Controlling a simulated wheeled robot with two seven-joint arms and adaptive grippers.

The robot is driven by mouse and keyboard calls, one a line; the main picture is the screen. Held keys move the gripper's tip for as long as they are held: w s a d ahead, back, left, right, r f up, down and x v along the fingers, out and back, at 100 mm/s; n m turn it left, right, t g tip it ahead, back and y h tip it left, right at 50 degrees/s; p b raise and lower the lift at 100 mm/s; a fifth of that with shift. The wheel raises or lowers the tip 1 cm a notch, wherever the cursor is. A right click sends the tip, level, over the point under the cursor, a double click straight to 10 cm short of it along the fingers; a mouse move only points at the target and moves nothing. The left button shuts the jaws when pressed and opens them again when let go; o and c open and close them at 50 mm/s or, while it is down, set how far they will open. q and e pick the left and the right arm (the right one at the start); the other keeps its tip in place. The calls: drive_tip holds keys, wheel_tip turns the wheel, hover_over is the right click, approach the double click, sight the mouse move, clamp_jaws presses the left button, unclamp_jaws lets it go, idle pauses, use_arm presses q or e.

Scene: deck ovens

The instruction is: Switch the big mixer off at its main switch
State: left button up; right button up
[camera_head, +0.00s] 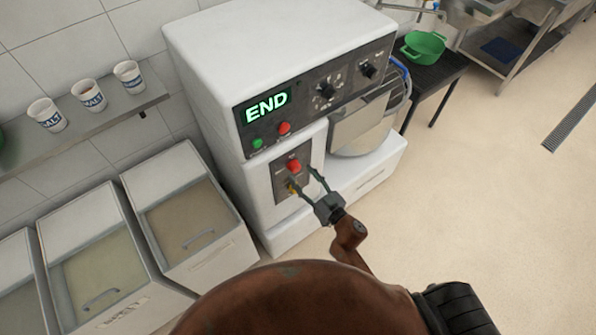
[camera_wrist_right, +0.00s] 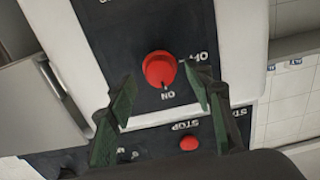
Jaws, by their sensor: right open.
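The big mixer (camera_head: 270,50) is white, with a display (camera_head: 267,106) reading END. Its main switch is a red rotary knob (camera_head: 294,166) on a dark plate on the mixer's front; it also shows in the right wrist view (camera_wrist_right: 159,69). There, upside-down ON and OFF labels stand beside the knob, and its small mark appears to point towards ON. My right gripper (camera_head: 307,182) is open in front of the plate. In the right wrist view its fingers (camera_wrist_right: 160,88) stand on either side of the knob; I cannot tell whether they touch it. My left gripper is out of view.
A green button (camera_head: 257,143) and red stop button (camera_head: 284,128) sit above the switch plate. Lidded bins (camera_head: 185,215) stand left of the mixer, below a shelf (camera_head: 90,120) with cups. A dark table (camera_head: 436,82) holds a green bowl (camera_head: 424,47). Floor on the right is clear.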

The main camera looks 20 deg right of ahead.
sight(295, 167)
drive_tip(key=shift+x, duration=1.45)
drive_tip(key=shift+c, duration=0.3)
drive_tip(key=c, duration=1.1)
